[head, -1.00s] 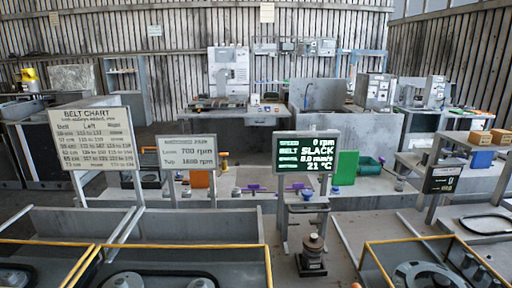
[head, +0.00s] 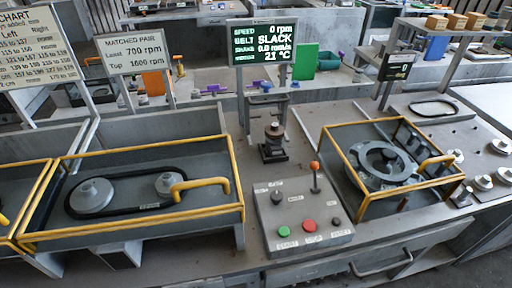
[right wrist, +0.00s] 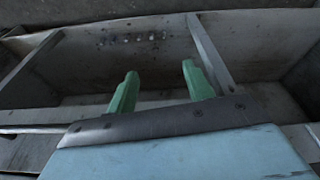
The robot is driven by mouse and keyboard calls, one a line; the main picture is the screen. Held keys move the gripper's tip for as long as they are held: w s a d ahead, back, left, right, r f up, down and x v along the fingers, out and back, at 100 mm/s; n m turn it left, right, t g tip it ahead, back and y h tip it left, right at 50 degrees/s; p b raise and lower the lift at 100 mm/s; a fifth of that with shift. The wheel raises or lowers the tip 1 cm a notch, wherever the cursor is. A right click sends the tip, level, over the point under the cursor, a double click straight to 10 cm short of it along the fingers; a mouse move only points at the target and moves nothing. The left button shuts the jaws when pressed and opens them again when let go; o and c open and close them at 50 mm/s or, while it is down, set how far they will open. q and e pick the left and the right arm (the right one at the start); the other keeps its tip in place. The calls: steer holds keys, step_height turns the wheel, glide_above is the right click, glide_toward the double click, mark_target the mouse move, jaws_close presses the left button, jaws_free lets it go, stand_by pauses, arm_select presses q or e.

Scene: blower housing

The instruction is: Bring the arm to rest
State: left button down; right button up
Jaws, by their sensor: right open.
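My right gripper (right wrist: 159,70) shows in the right wrist view with two green fingers. They stand apart and nothing is between them. Beyond the fingers is a grey metal trough or bin wall (right wrist: 125,45) with a slanted post (right wrist: 212,55) on its right. I cannot tell whether the fingers touch anything. Neither gripper shows in the head view, and my left gripper shows in no view.
In the head view, a yellow-railed guard (head: 140,150) surrounds a belt with two pulleys. A control box (head: 300,215) with buttons and an orange-knobbed lever stands mid-bench. A yellow-framed housing (head: 385,165) is at right. The display (head: 262,42) reads 0 rpm, SLACK.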

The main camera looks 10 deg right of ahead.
steer(key=s+f+g+b, duration=0.1)
steer(key=s+f, duration=0.2)
steer(key=f, duration=0.5)
steer(key=s+f+b, duration=0.1)
steer(key=s+f, duration=0.2)
steer(key=f, duration=0.6)
steer(key=s+d+f+b, duration=0.1)
steer(key=s+d+f, duration=0.2)
steer(key=s+f, duration=0.7)
steer(key=shift+s+g, duration=0.4)
steer(key=shift+s, duration=0.85)
steer(key=shift+s+d, duration=0.15)
steer(key=shift+s, duration=0.15)
steer(key=shift+c, duration=0.3)
